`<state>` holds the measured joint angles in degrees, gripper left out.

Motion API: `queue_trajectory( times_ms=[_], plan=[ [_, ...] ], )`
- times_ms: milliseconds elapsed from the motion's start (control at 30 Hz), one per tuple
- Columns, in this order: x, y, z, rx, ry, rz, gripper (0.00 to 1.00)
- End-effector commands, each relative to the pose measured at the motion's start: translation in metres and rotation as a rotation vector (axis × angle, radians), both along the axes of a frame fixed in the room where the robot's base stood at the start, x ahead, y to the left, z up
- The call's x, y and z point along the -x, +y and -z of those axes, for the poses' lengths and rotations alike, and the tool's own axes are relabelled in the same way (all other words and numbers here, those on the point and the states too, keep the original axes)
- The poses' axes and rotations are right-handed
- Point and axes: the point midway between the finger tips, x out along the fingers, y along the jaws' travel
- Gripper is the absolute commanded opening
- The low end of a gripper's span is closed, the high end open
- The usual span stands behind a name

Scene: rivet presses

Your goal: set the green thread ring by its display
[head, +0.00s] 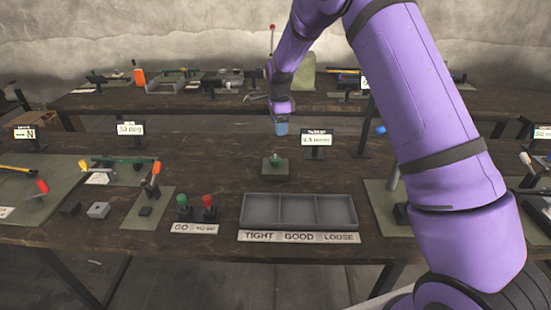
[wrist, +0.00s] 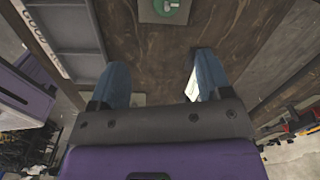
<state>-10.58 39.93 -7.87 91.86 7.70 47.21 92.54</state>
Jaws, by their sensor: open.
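The green thread ring (head: 276,160) sits on a dark square block (head: 275,170) in the middle of the table. In the wrist view the green ring (wrist: 168,6) shows at the top edge on its grey block, partly cut off. The small display (head: 317,140) stands on a post behind and right of the block; its reading is too small to be sure of. My gripper (head: 281,128) hangs above and behind the ring, apart from it. In the wrist view my gripper (wrist: 161,78) has its blue fingers wide apart with nothing held between them.
A grey three-compartment tray (head: 300,194) with a TIGHT, GOOD, LOOSE label (head: 299,237) lies at the front. Green and red knobbed gauges (head: 196,208) stand left of it beside a GO label. Other displays (head: 130,129) stand at left. Table around the block is clear.

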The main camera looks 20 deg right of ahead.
Motion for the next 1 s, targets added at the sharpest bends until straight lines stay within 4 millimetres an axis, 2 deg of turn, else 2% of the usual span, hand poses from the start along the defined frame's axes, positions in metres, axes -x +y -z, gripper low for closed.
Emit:
queue_trajectory(
  times_ms=[33,100,433,800,1000],
  plan=[
    [-0.005,0.002,0.015,0.004,0.011,0.026,0.72],
    [-0.011,0.004,0.028,0.008,0.017,0.06,0.72],
    [-0.016,0.006,0.058,0.012,0.028,0.102,0.72],
    [-0.016,0.006,0.121,0.011,0.029,0.1,0.72],
    [-0.016,0.006,0.143,0.011,0.027,0.101,0.72]
  ],
)
